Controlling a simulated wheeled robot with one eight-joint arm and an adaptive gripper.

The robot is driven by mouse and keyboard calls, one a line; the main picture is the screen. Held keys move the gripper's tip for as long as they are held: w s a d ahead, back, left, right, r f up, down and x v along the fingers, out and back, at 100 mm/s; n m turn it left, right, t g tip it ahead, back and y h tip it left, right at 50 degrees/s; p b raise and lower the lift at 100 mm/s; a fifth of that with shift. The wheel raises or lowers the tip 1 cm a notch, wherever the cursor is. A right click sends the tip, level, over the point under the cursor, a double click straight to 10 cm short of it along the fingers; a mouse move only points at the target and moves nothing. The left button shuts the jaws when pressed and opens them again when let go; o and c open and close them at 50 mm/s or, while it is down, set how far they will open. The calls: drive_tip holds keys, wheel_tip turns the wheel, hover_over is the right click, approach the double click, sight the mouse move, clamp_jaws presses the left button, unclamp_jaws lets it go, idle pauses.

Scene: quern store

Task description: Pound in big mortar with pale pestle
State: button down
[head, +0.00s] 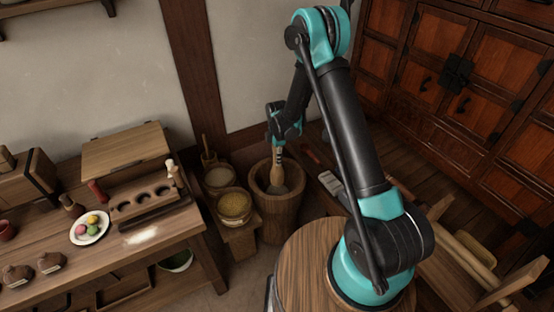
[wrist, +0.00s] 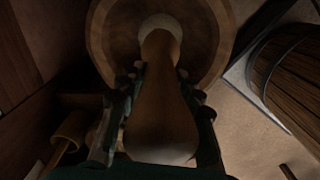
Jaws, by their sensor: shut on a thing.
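The big wooden mortar (head: 279,215) stands on the floor in the middle of the head view. Its round rim (wrist: 103,45) fills the top of the wrist view. Pale material shows inside it. My gripper (head: 280,147) is above the mortar and shut on the pale pestle (head: 277,170). In the wrist view my gripper (wrist: 158,85) has its fingers on both sides of the pestle (wrist: 160,100). The pestle points down into the mortar, and its lower end appears to be at the pale contents. I cannot tell whether it touches them.
Two tubs, one with pale grain (head: 219,177) and one with yellow grain (head: 234,205), stand left of the mortar. A wooden workbench (head: 180,245) with a plate of coloured balls (head: 89,227) is further left. A dark cabinet (head: 460,90) stands at the back right.

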wheel_tip(320, 180, up, 9)
drive_tip(key=shift+r, duration=0.1)
idle(0.3)
idle(0.4)
